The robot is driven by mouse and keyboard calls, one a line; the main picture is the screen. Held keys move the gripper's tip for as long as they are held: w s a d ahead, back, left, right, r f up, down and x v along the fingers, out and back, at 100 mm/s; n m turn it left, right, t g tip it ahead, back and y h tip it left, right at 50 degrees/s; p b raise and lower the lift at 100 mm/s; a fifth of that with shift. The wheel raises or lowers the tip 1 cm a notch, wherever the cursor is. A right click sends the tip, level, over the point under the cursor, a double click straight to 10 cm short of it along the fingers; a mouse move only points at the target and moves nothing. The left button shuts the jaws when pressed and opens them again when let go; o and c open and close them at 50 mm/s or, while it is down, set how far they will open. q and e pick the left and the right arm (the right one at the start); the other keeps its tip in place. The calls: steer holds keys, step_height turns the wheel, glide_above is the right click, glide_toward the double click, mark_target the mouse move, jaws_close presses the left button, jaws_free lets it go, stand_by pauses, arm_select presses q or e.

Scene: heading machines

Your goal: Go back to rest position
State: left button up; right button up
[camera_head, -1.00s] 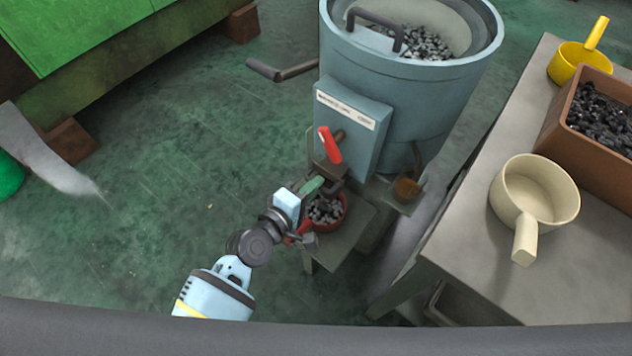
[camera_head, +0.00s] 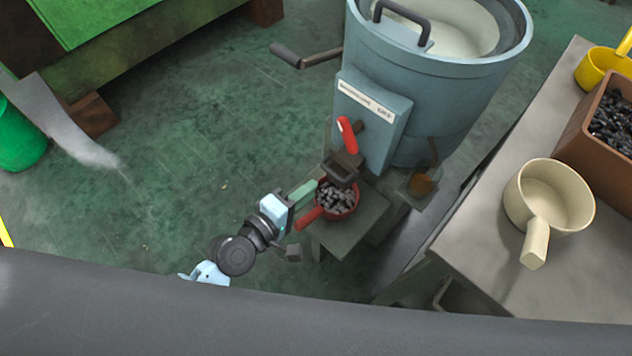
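My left gripper (camera_head: 298,222) is at lower centre, with its fingers spread. One finger with a green pad is up beside the red pan, and a dark finger is lower down. The handle of the red pan (camera_head: 337,212) points toward the gap between the fingers, and I cannot tell whether they touch it. The pan holds grey metal pieces and sits on a small stand under the outlet of the blue-grey machine (camera_head: 430,95). The machine's red lever (camera_head: 347,135) is above the outlet. My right gripper is not in view.
A grey table (camera_head: 490,270) at right holds a cream pan (camera_head: 548,200), a yellow pan (camera_head: 603,68) and a brown bin (camera_head: 588,135) of dark pieces. A crank handle (camera_head: 305,57) juts left from the machine. Green floor on the left is mostly clear.

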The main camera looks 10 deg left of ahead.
arm_select(q)
steer(key=shift+s+a, duration=0.2)
steer(key=shift+s, duration=0.05)
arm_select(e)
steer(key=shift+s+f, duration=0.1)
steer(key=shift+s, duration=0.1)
